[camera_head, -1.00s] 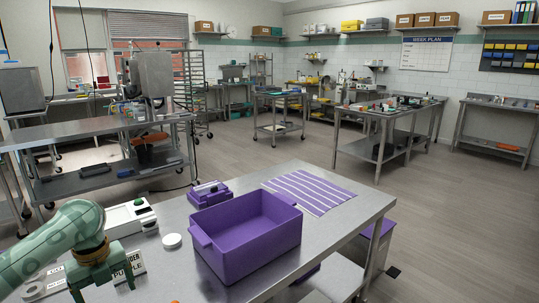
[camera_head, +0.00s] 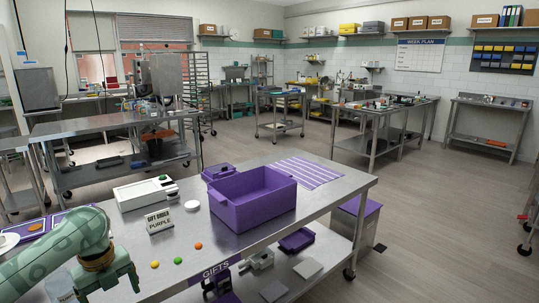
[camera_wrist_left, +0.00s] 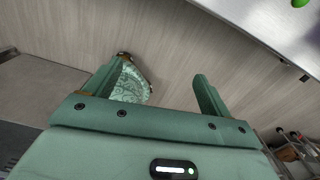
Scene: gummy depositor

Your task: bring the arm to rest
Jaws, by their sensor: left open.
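My left arm comes in from the lower left in the head view. Its green gripper (camera_head: 106,284) is at the near left edge of the steel table (camera_head: 340,197). In the left wrist view the gripper (camera_wrist_left: 163,88) shows two fingers spread apart, with nothing between them but floor. Part of my patterned green body shows behind one finger. My right gripper is in neither view.
A purple bin (camera_head: 252,203) stands on the table by a striped purple mat (camera_head: 306,171). A sign (camera_head: 159,221), a white device (camera_head: 143,193) and yellow (camera_head: 155,264), green (camera_head: 178,261) and orange (camera_head: 198,246) gummies are nearer my gripper. Open floor lies right.

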